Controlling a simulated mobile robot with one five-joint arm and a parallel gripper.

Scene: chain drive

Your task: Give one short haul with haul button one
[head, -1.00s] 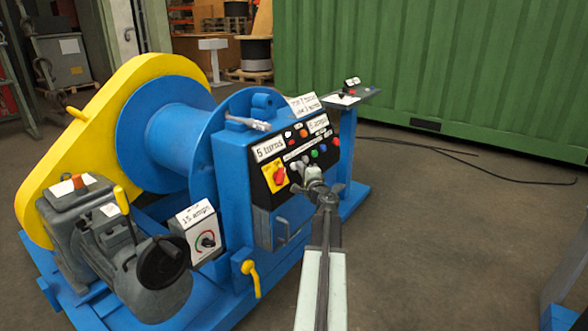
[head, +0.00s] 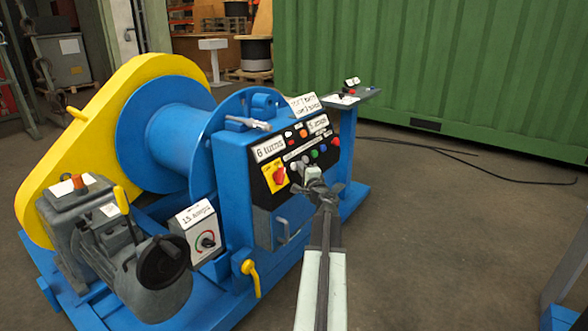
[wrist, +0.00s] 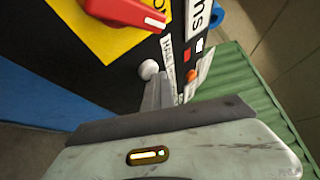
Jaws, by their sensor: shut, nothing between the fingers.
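The dark control panel (head: 287,155) is on the front of the blue winch box. It carries a row of round coloured buttons below a label strip. In the wrist view a white round button (wrist: 148,69) sits beside a strip whose readable start looks like "HAUL". My gripper (head: 308,174) is shut and empty, its tip at the panel by the left end of the button row.
A red switch on a yellow plate (head: 274,176) is left of my gripper. The blue drum (head: 172,135), yellow guard (head: 72,140) and a box with a dial (head: 206,243) are further left. A green container (head: 430,70) stands behind. The floor to the right is mostly clear.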

